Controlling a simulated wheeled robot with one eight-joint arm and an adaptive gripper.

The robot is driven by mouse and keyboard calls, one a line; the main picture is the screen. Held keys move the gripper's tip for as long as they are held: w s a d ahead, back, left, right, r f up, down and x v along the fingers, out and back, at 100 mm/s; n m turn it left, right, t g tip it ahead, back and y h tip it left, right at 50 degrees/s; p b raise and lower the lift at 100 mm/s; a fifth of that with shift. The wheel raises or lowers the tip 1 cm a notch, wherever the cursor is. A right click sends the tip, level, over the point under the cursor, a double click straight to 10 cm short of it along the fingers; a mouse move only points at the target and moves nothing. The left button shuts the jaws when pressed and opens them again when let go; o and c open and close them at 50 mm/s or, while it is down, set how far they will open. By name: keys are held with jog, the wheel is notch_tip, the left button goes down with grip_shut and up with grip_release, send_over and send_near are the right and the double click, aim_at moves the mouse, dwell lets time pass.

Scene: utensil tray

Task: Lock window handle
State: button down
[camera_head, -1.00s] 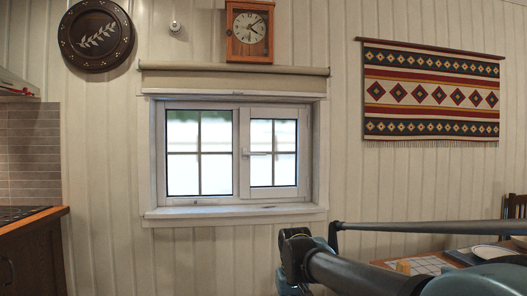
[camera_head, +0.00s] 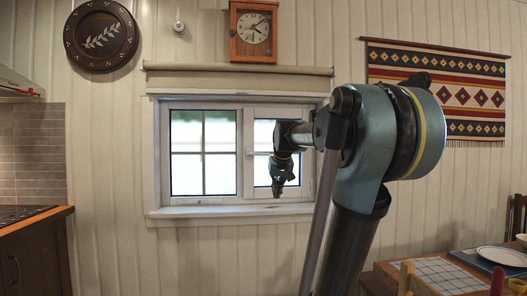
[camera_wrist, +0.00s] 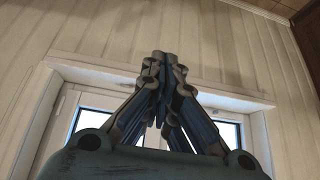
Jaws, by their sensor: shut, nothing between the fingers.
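The window (camera_head: 240,155) is set in the white wall and its sashes look closed. Its white handle (camera_head: 250,152) sits on the middle stile, with the lever lying about level and pointing right. My arm partly covers the right sash. My gripper (camera_head: 277,193) hangs in front of the right pane, right of and below the handle in the picture, fingers pointing down. I cannot tell its distance from the glass. In the wrist view my gripper (camera_wrist: 165,56) has its fingertips together with nothing between them, seen against the upper window frame; the handle is not visible there.
A sill (camera_head: 235,211) juts out below the window and a rolled blind (camera_head: 238,70) hangs above it. A dining table (camera_head: 450,275) with a plate (camera_head: 501,256) and chairs stands at the lower right. A counter (camera_head: 35,220) is at the left.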

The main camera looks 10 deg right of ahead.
jog(key=w+r+t, duration=0.2)
jog(key=w+r, duration=1)
jog(key=w, duration=0.5)
jog(key=w+d+r+t, duration=0.1)
jog(key=w+r+t, duration=0.1)
jog(key=w+r, duration=1.1)
jog(key=w, duration=0.3)
jog(key=shift+w+d+r+t, duration=0.15)
jog(key=shift+w+r+t, duration=0.15)
jog(key=shift+w+t, duration=0.1)
jog(key=s+f+x, duration=0.1)
jog(key=f+x, duration=0.1)
jog(key=x, duration=1)
jog(key=shift+f, duration=0.45)
jog(key=shift+a, duration=0.25)
jog(key=shift+m, duration=0.3)
